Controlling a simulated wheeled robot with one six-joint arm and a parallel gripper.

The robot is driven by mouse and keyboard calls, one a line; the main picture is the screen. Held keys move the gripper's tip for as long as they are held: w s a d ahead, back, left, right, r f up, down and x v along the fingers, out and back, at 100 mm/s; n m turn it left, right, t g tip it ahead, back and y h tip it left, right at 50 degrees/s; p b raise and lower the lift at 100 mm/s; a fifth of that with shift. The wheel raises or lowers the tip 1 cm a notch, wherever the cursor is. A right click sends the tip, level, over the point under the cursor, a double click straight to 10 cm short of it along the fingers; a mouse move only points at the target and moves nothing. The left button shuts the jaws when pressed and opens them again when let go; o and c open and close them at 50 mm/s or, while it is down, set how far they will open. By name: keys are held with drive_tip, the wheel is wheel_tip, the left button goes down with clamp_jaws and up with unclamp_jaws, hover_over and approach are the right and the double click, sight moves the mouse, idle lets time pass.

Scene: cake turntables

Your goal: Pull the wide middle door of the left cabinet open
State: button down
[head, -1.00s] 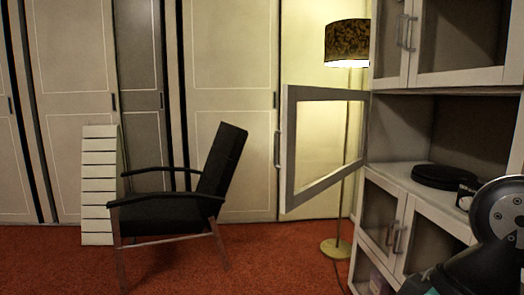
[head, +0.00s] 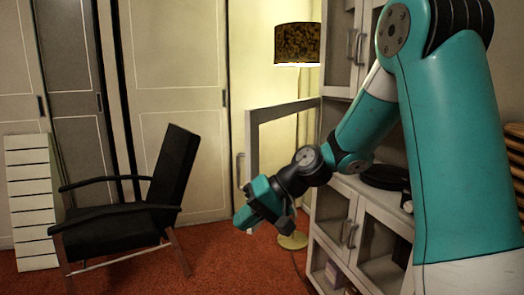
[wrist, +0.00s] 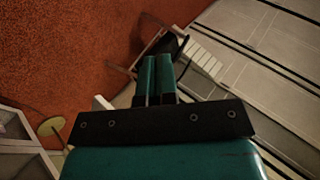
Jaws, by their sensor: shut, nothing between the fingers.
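The wide middle door (head: 252,140) is a framed panel that stands swung out from the pale cabinet (head: 312,232), leaving the middle compartment open. Its handle (head: 240,170) is on the free edge, at the left. My gripper (head: 240,226) is below and in front of the door, apart from the handle, and my arm hides part of the door's lower edge. In the wrist view the two fingers of my gripper (wrist: 157,80) are together with nothing between them.
A black armchair (head: 130,215) stands left of the door on the red carpet. A floor lamp (head: 297,45) stands behind the door. A dark round turntable (head: 385,176) sits on the middle shelf. The lower glass doors (head: 383,240) are shut.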

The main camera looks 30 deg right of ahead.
drive_tip(key=w+d+r+m+t+h+p, duration=0.1)
drive_tip(key=d+m+t+p, duration=0.15)
drive_tip(key=d, duration=0.45)
drive_tip(key=w+d+r+m+t+p, duration=0.1)
drive_tip(key=w+d+r+m+t, duration=0.2)
drive_tip(key=d, duration=0.5)
drive_tip(key=d+m+t+h+p, duration=0.1)
drive_tip(key=d+m+t+p, duration=0.1)
drive_tip(key=d+m, duration=0.35)
drive_tip(key=w+a+f+p, duration=0.1)
drive_tip(key=w+a, duration=0.1)
drive_tip(key=w, duration=0.3)
drive_tip(key=w+a+f+n+p, duration=0.1)
drive_tip(key=w+a+f+p, duration=0.1)
drive_tip(key=w, duration=0.4)
drive_tip(key=shift+w+n, duration=0.3)
drive_tip(key=shift+a, duration=0.1)
